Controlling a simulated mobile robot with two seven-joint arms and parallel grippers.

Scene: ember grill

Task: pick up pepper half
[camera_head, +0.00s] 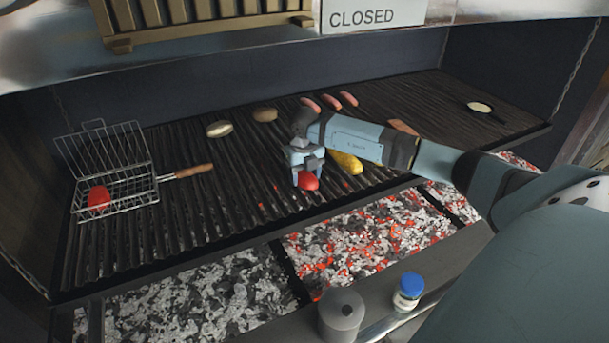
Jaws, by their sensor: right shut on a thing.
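A red pepper half (309,181) is at the front middle of the grill grate. My right gripper (306,178) is shut on it from above, and its fingers hide part of the pepper. I cannot tell whether the pepper touches the bars or is slightly off them. Another red pepper half (99,198) lies in the open wire grill basket (140,187) at the left. My left gripper is not in view.
A yellow piece (346,162) lies just right of my right gripper. Several sausages (330,101) and two round pieces (219,129) lie farther back. Glowing coals (360,235) are below the grate's front edge. A blue-capped jar (408,291) stands on the front ledge.

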